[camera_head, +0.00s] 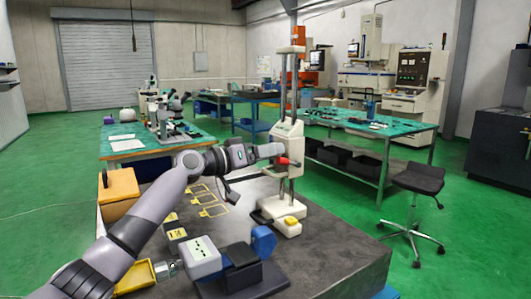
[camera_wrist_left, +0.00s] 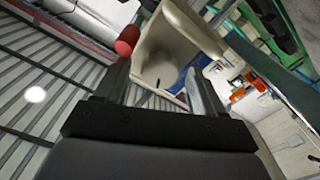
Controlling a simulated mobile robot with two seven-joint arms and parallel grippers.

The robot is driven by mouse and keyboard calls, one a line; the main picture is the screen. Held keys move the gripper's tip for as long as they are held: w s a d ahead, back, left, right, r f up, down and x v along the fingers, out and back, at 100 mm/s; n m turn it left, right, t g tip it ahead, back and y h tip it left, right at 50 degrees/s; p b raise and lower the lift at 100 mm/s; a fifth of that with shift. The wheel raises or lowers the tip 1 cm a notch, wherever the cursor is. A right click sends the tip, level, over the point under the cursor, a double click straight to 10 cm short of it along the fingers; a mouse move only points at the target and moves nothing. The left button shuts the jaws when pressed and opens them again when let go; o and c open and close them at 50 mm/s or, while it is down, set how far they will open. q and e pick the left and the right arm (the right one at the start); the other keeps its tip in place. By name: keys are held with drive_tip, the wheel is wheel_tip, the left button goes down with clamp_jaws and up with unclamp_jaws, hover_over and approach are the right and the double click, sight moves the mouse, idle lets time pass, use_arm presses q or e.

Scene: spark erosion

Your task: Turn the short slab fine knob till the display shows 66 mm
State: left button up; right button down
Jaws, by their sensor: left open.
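A cream measuring stand (camera_head: 282,207) with twin upright columns stands on the dark table, with a pale head (camera_head: 287,131) partway up. A red knob (camera_head: 283,161) sticks out from the head's side; it also shows in the left wrist view (camera_wrist_left: 127,40). I cannot tell if it is the fine knob, and no display reading is legible. My left gripper (camera_head: 272,153) is open at the head, close to the red knob. In the left wrist view its fingers (camera_wrist_left: 158,68) are apart, with the cream housing (camera_wrist_left: 190,35) beyond and the red knob by the left fingertip. My right gripper is not in view.
A yellow block (camera_head: 291,220) sits on the stand's base. A white box (camera_head: 201,257), a blue block (camera_head: 263,241), an orange box (camera_head: 118,187) and a yellow tray (camera_head: 135,279) crowd the table's left. The table's right (camera_head: 335,250) is clear.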

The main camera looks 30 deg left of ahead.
use_arm(q)
drive_tip(key=c, duration=1.1)
drive_tip(key=shift+o, duration=0.2)
drive_tip(key=shift+n, duration=0.4)
drive_tip(key=o, duration=1.1)
drive_tip(key=shift+c, duration=0.2)
drive_tip(key=shift+s, duration=0.1)
